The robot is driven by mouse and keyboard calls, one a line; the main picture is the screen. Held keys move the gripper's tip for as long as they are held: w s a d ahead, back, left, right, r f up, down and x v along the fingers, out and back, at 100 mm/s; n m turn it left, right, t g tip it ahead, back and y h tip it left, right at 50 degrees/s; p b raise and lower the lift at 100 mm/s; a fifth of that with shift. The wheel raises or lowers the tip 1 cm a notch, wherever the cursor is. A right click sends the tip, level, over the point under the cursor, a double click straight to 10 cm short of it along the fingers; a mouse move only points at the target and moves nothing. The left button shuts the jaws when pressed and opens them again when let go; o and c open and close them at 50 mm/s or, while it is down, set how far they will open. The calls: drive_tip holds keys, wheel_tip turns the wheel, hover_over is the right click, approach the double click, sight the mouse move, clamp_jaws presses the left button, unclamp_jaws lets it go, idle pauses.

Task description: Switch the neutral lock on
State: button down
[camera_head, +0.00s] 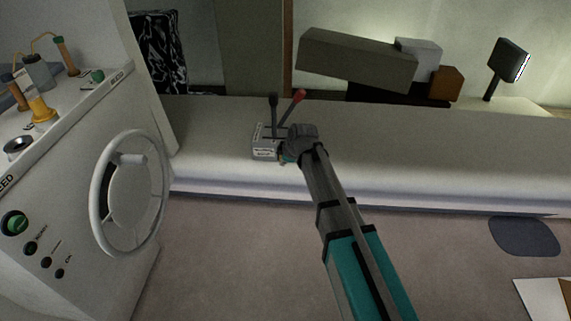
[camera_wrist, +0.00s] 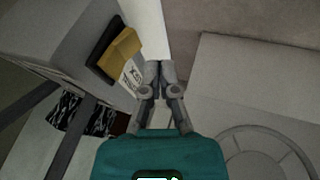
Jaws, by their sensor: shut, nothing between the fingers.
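A grey control box (camera_head: 265,150) with a black lever (camera_head: 273,115) and a red-tipped lever (camera_head: 298,97) stands on the pale ledge. In the wrist view, a yellow rocker switch (camera_wrist: 121,46) in a black frame sits on a side of the grey box (camera_wrist: 75,35). A small printed label (camera_wrist: 132,77) is beside it; its words are too small to read. I take this rocker to be the neutral lock. My gripper (camera_head: 288,153) is at the box's right side. In the wrist view my gripper (camera_wrist: 160,66) is shut and empty, close beside the label and rocker; contact cannot be told.
A white console with a steering wheel (camera_head: 163,190) stands at the left. The pale ledge (camera_head: 430,150) is clear to the right of my arm. Boxes (camera_head: 355,60) and a dark screen on a stand (camera_head: 509,60) are behind it.

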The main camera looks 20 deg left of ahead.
drive_tip(key=shift+w+a+f+b, duration=0.15)
drive_tip(key=shift+w+f+b, duration=0.2)
drive_tip(key=shift+w, duration=0.45)
drive_tip(key=shift+w+a+f+b, duration=0.1)
drive_tip(key=shift+w+f+b, duration=0.1)
drive_tip(key=shift+w+f, duration=0.4)
drive_tip(key=shift+w+d+r, duration=0.1)
drive_tip(key=shift+w+r, duration=0.1)
